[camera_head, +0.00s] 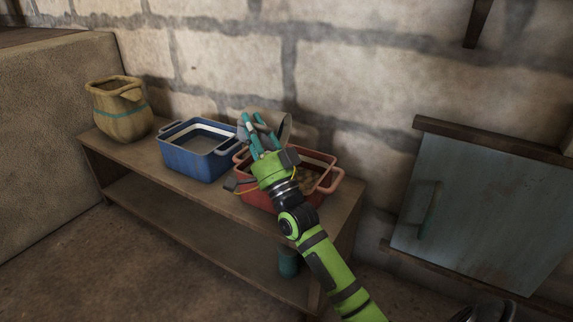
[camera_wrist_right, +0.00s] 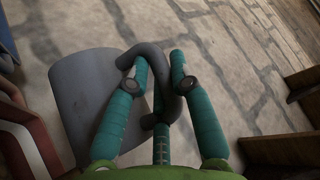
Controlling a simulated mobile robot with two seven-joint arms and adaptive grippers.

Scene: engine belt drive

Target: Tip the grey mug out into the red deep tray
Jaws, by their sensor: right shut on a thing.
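The grey mug (camera_head: 285,127) is held above the back of the red deep tray (camera_head: 330,182), partly hidden behind my right gripper (camera_head: 255,124). In the right wrist view, the teal fingers of that gripper (camera_wrist_right: 160,75) are closed around the handle of the mug (camera_wrist_right: 82,88). The mug looks tilted, but its opening and contents cannot be made out clearly. The red tray stands on the shelf top, with something brownish inside; a red edge also shows in the wrist view (camera_wrist_right: 25,125). My left gripper is not in view.
A blue tray (camera_head: 185,160) stands just left of the red one on the wooden shelf (camera_head: 150,158). A tan pot (camera_head: 122,112) stands farther left. A stone wall (camera_head: 350,60) rises close behind. A blue-grey cabinet door (camera_head: 485,215) is at right.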

